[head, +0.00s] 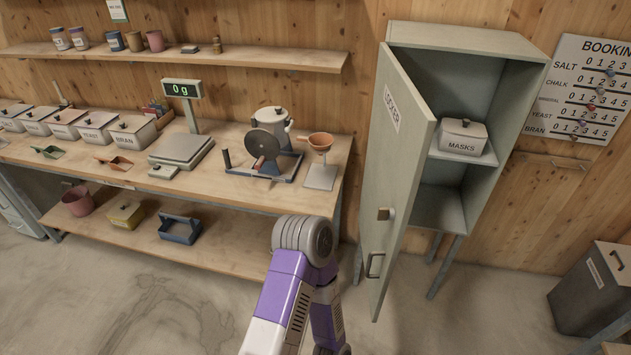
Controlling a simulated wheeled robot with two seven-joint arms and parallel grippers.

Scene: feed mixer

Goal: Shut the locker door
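The locker (470,140) is a grey-green cabinet on legs at the right of centre, against the wooden wall. Its door (391,170), marked "LOCKER", stands open and swings out toward me, hinged on the left side. Inside, a white box marked "MASKS" (463,137) sits on the shelf. A purple and grey arm of mine is at the bottom centre, left of the door and apart from it. No gripper fingers can be seen.
A wooden bench (250,190) to the left holds a scale (181,150), labelled bins, a hand-cranked device (268,150) and a funnel on a stand (320,160). A dark bin (592,290) stands at the right. The floor in front of the locker is open.

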